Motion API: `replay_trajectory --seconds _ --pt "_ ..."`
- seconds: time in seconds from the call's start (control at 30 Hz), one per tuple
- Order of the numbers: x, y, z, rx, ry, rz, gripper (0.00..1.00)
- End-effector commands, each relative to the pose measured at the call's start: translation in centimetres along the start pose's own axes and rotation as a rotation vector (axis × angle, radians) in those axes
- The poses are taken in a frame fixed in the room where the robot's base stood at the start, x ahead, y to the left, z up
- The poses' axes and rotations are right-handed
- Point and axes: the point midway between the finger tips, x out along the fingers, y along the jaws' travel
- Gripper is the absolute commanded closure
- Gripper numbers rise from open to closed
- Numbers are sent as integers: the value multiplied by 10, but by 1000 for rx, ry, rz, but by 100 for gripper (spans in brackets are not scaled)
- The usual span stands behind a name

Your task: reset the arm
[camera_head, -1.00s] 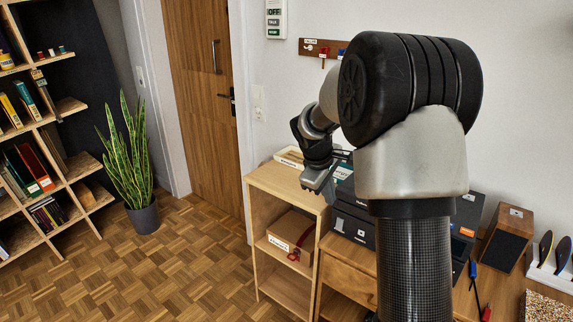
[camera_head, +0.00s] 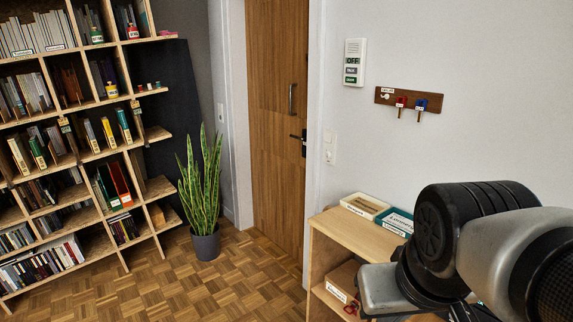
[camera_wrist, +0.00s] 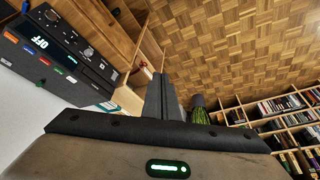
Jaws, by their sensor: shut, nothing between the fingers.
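My arm (camera_head: 470,245) fills the lower right of the head view, bent low in front of the small wooden shelf. My gripper (camera_wrist: 165,98) shows in the wrist view with its two dark fingers together and nothing between them. In the head view its fingers cannot be made out behind the arm and the frame's edge.
The wooden shelf (camera_head: 338,228) carries two shallow trays, one pale (camera_head: 365,206) and one teal (camera_head: 397,220). A black device (camera_wrist: 62,48) shows in the wrist view. A potted plant (camera_head: 203,200), a door (camera_head: 277,120) and a bookwall (camera_head: 75,165) stand left. The parquet between is clear.

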Motion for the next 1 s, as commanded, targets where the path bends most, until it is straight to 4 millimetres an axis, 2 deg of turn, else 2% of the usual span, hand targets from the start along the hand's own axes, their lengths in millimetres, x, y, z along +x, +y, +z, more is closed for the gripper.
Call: replay_trajectory --seconds 0.1,0.13,0.6,0.73,1.0 --pt "-8 -10 19 48 22 -36 100" --pt "-22 -8 9 46 19 -33 100" --pt "-111 -3 -38 42 16 -30 100" --pt "-118 -2 -42 41 16 -30 100" --pt "-117 -3 -41 41 16 -30 100"
